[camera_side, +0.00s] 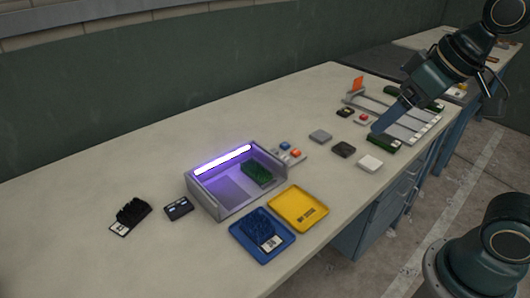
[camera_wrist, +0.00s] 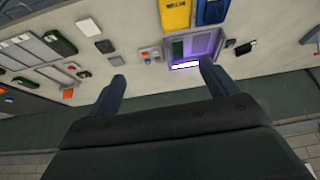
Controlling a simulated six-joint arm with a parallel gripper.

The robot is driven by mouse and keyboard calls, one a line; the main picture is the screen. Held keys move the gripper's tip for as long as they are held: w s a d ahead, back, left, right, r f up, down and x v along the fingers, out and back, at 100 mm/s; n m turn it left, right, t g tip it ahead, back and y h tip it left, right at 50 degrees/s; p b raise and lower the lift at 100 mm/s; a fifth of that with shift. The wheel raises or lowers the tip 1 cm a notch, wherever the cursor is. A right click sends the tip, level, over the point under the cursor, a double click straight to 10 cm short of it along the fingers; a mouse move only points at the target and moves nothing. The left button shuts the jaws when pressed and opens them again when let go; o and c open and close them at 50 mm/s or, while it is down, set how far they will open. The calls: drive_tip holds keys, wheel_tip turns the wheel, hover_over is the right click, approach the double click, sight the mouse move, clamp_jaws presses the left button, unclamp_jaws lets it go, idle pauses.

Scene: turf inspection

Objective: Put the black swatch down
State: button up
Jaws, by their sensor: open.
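A black tufted swatch (camera_side: 131,214) with a white label lies on the bench at the far left in the side view. It also shows small in the wrist view (camera_wrist: 245,48). A dark blue swatch (camera_side: 263,231) with a white label lies in the blue tray (camera_side: 238,238). A green swatch (camera_side: 257,172) lies in the lit grey box (camera_side: 218,208). My gripper (camera_side: 382,122) is raised at the right, by the rack end and far from the black swatch. In the wrist view its fingers (camera_wrist: 162,70) stand apart with nothing between them.
The yellow tray (camera_side: 298,209) is empty beside the blue one. A small black device (camera_side: 178,208) sits left of the box. A slotted rack (camera_side: 412,124) is at the right. The front left bench is bare.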

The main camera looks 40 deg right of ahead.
drive_tip(key=s+d+f, duration=0.1)
drive_tip(key=s+f, duration=0.1)
drive_tip(key=s, duration=0.3)
drive_tip(key=shift+s+d+f, duration=0.2)
drive_tip(key=shift+f, duration=0.1)
drive_tip(key=shift+o, duration=0.5)
drive_tip(key=shift+w, duration=0.15)
